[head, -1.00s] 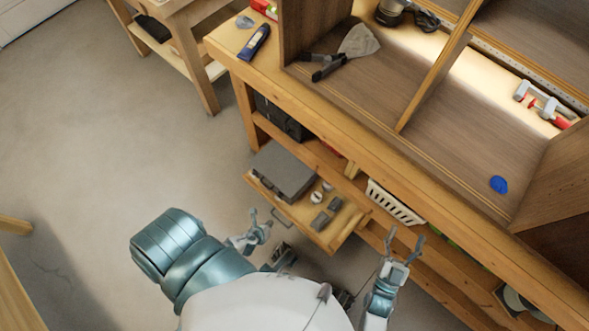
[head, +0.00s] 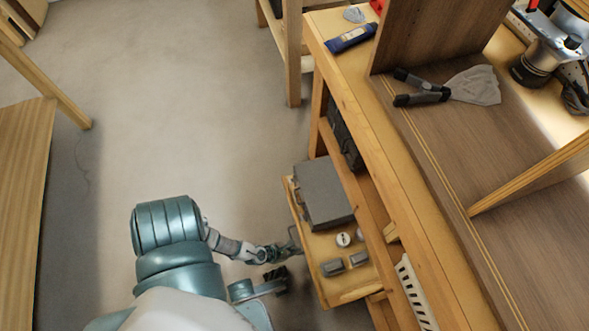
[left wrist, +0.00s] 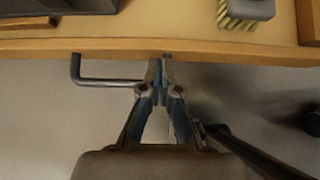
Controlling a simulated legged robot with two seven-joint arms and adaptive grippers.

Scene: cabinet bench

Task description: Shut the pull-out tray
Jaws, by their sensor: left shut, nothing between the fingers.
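The pull-out tray (head: 318,270) is a shallow wooden tray sticking out from under the bench. It carries a grey box (head: 322,193), small grey blocks and small round pieces. My left gripper (head: 294,240) is at the tray's outer front edge. In the left wrist view the tray's front edge (left wrist: 240,51) runs across the top, with a dark bar handle (left wrist: 105,82) on it. Exact contact is unclear.
The wooden bench (head: 395,185) rises behind the tray, with a dark case (head: 345,140) and a white basket (head: 415,295) below its top. Open floor (head: 190,110) lies left of the tray.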

